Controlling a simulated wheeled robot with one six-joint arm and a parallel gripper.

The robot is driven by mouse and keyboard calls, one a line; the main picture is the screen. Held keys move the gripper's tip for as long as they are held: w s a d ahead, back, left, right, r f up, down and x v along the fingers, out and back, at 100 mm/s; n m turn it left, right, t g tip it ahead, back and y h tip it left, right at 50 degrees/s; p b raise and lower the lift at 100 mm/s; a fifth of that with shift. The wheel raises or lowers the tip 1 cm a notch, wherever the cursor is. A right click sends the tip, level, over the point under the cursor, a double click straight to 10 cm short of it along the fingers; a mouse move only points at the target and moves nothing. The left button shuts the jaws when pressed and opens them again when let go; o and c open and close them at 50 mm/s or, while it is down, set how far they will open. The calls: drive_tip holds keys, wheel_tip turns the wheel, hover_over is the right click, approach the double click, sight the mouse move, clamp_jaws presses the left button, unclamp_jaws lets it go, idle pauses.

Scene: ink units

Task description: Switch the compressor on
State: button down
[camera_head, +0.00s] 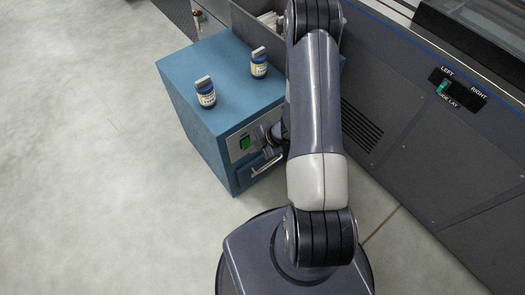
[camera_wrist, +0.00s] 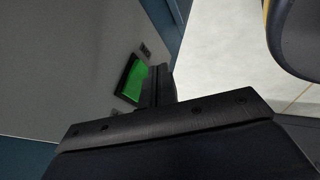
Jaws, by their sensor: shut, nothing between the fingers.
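The compressor (camera_head: 222,150) is a blue box on the floor at centre left in the head view. Its front has a grey panel with a green rocker switch (camera_head: 244,143). The switch also shows in the wrist view (camera_wrist: 133,82) as a bright green face in a dark frame. My gripper (camera_wrist: 158,84) is shut and empty, its fingertips at the right side of the switch and partly covering it. I cannot tell whether they touch it. In the head view my arm hides most of the gripper.
A large dark machine (camera_head: 415,130) with a LEFT/RIGHT side-lay switch (camera_head: 443,87) stands to the right. The floor (camera_head: 90,200) at left is clear.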

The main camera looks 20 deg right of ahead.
drive_tip(key=shift+w+a, duration=0.15)
drive_tip(key=shift+w, duration=0.35)
drive_tip(key=shift+w+f, duration=0.15)
drive_tip(key=shift+w, duration=0.1)
